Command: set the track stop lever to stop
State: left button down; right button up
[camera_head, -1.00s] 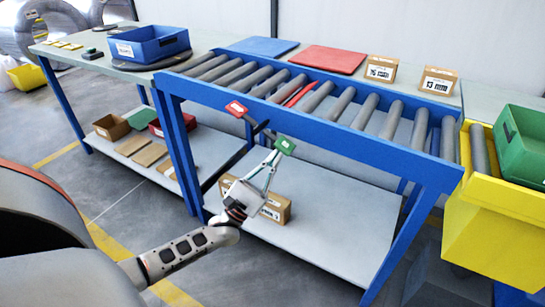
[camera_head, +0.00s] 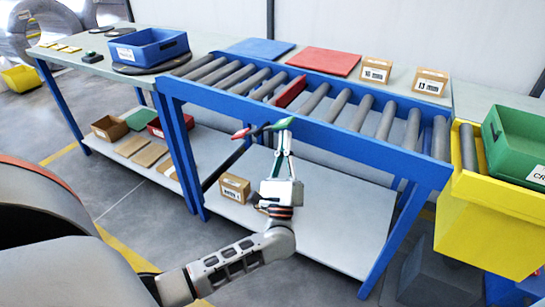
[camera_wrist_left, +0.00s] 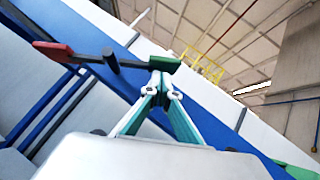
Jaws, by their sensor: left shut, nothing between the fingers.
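The track stop lever (camera_head: 258,130) is on the front blue rail of the roller track, with a red end (camera_head: 241,133) at left and a green end (camera_head: 280,123) at right. It lies nearly level. A red stop plate (camera_head: 290,91) stands up between the rollers. My left gripper (camera_head: 281,136) is shut and empty, its tips at the green end. In the left wrist view the fingers (camera_wrist_left: 163,88) point at the green end (camera_wrist_left: 165,63), touching or very near it. The red end (camera_wrist_left: 52,50) shows at left there. My right gripper is out of view.
The blue frame (camera_head: 330,138) is close around the lever. A small carton (camera_head: 235,188) sits on the lower shelf behind my left arm. A yellow bin (camera_head: 490,225) and green crate (camera_head: 515,140) stand at right. The front floor is clear.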

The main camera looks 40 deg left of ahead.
pick_arm(q)
jog(key=shift+r+n+g+y, duration=0.5)
jog(key=shift+n+g+y, duration=0.2)
jog(key=shift+n+g, duration=0.4)
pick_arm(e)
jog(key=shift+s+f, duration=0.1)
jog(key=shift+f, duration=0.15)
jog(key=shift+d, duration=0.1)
pick_arm(q)
jog(key=shift+n, duration=0.3)
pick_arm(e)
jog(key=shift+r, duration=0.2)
